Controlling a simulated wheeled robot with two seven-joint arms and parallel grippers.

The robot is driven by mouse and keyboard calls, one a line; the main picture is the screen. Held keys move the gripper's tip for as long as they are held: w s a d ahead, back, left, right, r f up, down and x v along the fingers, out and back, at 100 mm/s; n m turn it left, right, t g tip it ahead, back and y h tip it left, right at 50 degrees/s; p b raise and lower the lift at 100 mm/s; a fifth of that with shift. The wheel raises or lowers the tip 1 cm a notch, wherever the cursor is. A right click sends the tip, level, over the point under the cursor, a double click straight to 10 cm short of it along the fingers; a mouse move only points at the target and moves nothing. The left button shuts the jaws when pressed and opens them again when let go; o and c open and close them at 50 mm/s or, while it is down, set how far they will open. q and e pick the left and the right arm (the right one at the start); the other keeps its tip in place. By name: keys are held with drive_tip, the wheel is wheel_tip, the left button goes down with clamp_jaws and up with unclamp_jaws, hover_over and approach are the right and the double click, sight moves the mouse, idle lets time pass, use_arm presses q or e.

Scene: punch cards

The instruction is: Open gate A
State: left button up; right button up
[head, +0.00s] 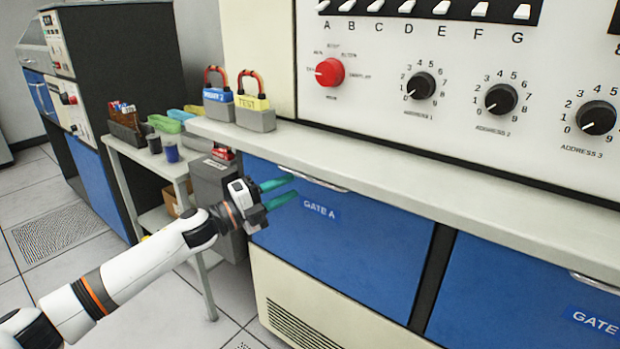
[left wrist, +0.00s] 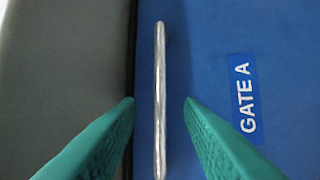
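Gate A (head: 350,255) is a blue panel on the front of the console, below the counter, with a "GATE A" label (head: 320,211). Its silver bar handle (head: 297,174) runs along the top edge of the panel. My left gripper (head: 283,191) has green fingers and is open in front of the handle's left part. In the left wrist view the handle (left wrist: 160,100) stands between the two spread fingertips, with space on both sides. The panel looks closed. My right gripper is not in view.
A second blue gate (head: 520,290) is at the right. A small side table (head: 165,165) with cups and trays stands left of my gripper.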

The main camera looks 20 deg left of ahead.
sight(309, 178)
use_arm(q)
drive_tip(key=x, duration=0.6)
drive_tip(key=shift+w+d+r, duration=0.1)
drive_tip(key=shift+w, duration=0.1)
drive_tip(key=shift+c, duration=0.2)
clamp_jaws()
